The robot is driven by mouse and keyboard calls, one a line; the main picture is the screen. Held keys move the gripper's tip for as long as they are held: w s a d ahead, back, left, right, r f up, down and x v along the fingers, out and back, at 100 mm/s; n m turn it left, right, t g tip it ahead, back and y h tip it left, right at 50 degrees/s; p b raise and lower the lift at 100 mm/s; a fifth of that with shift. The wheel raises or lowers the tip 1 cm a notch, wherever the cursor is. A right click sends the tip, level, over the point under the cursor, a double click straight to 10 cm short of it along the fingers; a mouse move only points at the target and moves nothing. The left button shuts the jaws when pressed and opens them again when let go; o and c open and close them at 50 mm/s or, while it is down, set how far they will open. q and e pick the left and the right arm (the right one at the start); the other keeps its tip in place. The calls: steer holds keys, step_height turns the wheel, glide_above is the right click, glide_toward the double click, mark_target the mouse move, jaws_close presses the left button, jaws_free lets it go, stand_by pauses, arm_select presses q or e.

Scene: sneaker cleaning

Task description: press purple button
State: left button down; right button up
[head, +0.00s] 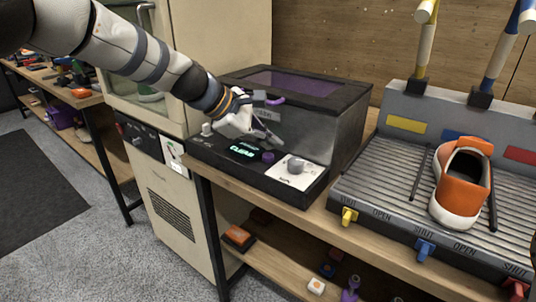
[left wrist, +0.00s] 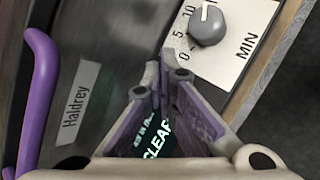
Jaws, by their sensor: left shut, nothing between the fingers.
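The purple button (head: 268,157) is a small round knob on the front panel of the black machine (head: 330,128), between the lit "CLEAR" display (head: 243,150) and the white dial plate. My left gripper (head: 272,139) is shut and empty, with its fingertips above the panel, close behind and above the button. I cannot tell whether they touch anything. In the left wrist view the shut fingertips (left wrist: 165,72) lie over the panel, beside the display text (left wrist: 158,140). The button is not visible there, probably hidden by the fingers. My right gripper is not in view.
The grey timer dial (left wrist: 207,26) is right of the button. A purple lid handle (left wrist: 40,85) stands out on the machine's front. An orange sneaker (head: 462,183) sits on a ribbed grey rack (head: 380,190) to the right. A cream cabinet (head: 180,220) stands left.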

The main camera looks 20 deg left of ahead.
mark_target(269, 157)
arm_select(q)
steer(key=shift+f, duration=0.45)
steer(key=shift+f, duration=0.55)
stand_by(0.6)
steer(key=shift+r, duration=1.05)
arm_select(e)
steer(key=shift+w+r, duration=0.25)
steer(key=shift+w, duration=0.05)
arm_select(q)
steer(key=shift+f, duration=0.1)
steer(key=shift+r+p, duration=0.65)
steer(key=shift+r, duration=1.95)
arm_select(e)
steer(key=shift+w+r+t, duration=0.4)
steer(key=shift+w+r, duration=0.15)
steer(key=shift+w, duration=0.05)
